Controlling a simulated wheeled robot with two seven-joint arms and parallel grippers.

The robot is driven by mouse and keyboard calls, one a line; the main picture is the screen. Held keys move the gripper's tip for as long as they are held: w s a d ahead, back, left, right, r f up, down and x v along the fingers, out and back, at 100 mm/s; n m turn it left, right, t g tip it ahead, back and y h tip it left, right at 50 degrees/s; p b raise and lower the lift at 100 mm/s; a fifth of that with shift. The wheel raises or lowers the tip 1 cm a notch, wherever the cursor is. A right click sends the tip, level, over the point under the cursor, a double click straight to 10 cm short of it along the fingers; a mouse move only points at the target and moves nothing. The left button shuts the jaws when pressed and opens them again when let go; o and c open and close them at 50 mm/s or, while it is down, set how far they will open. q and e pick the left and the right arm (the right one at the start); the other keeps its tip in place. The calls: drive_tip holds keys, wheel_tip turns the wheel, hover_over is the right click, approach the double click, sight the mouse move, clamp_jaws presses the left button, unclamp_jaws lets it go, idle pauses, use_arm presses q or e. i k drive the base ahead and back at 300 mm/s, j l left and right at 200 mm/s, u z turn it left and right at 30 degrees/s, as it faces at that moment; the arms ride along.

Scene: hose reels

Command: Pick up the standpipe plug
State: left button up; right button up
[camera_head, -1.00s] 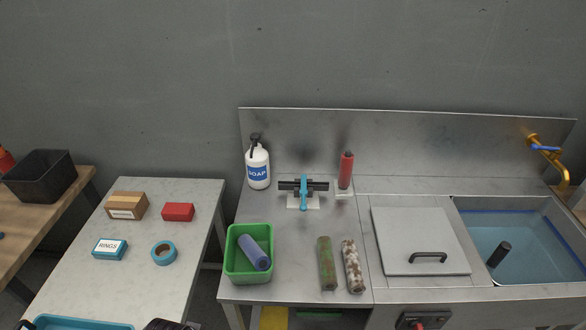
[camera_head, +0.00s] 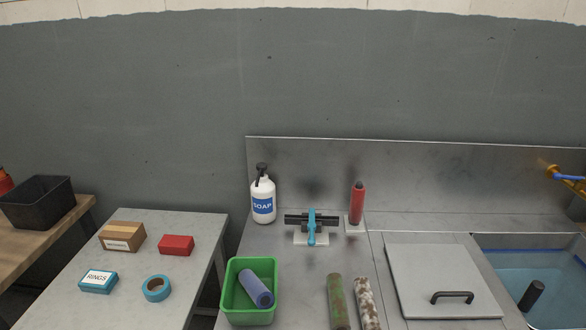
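A black upright cylinder (camera_head: 531,295), which looks like the standpipe plug, stands in the water-filled sink basin (camera_head: 482,265) at the far right. Its top is clear of the water and it leans to the right in the picture. Neither of my grippers shows in the head view.
A grey lid (camera_head: 440,270) with a black handle lies left of the basin. Two mottled tubes (camera_head: 337,300), a green bin (camera_head: 232,297) holding a blue cylinder, a clamp (camera_head: 311,228), a red bottle (camera_head: 357,204) and soap (camera_head: 263,200) occupy the counter. A brass tap (camera_head: 567,180) overhangs the basin.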

sight(534, 291)
drive_tip(key=z, duration=1.6)
